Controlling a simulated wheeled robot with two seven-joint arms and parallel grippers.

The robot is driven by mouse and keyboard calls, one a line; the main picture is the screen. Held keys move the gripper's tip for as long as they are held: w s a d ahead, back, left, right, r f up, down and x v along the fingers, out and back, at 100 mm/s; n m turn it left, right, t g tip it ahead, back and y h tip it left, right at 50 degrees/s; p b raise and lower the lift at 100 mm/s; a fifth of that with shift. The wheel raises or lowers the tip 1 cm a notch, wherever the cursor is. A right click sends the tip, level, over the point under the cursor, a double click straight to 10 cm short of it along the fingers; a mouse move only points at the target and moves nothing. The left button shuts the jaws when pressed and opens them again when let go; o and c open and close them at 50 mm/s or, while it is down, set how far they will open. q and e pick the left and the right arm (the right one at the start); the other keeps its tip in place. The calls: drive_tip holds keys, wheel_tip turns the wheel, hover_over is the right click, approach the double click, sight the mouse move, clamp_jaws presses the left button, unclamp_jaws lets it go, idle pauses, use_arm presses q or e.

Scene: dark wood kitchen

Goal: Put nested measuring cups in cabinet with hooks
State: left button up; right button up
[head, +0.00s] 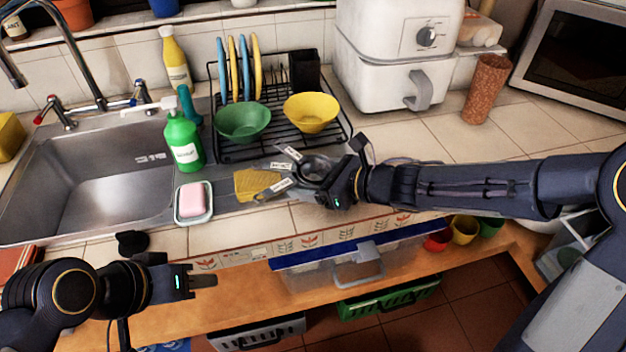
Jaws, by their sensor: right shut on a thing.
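The nested measuring cups (314,167) are dark, with pale labels on their handles, which point left. They are at the counter in front of the dish rack. My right gripper (345,183) reaches in from the right and is shut on the cups, partly hiding them. I cannot tell whether they touch the counter. My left gripper (205,277) is at lower left, in front of the counter's edge, away from the cups and with nothing visible in it; its finger gap is unclear. I see no cabinet with hooks in this view.
The black dish rack (282,151) holds plates, a green bowl (243,122) and a yellow bowl (311,112). A soap dish (207,215), green bottle (184,144) and sink (90,180) are left. A white air fryer (392,55) stands behind. The right counter has free room.

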drive_tip(key=shift+f, duration=0.15)
drive_tip(key=o, duration=1)
drive_tip(key=shift+r, duration=0.35)
drive_tip(key=p+v, duration=0.2)
drive_tip(key=v, duration=1)
drive_tip(key=shift+s+f, duration=0.1)
drive_tip(key=shift+f, duration=0.1)
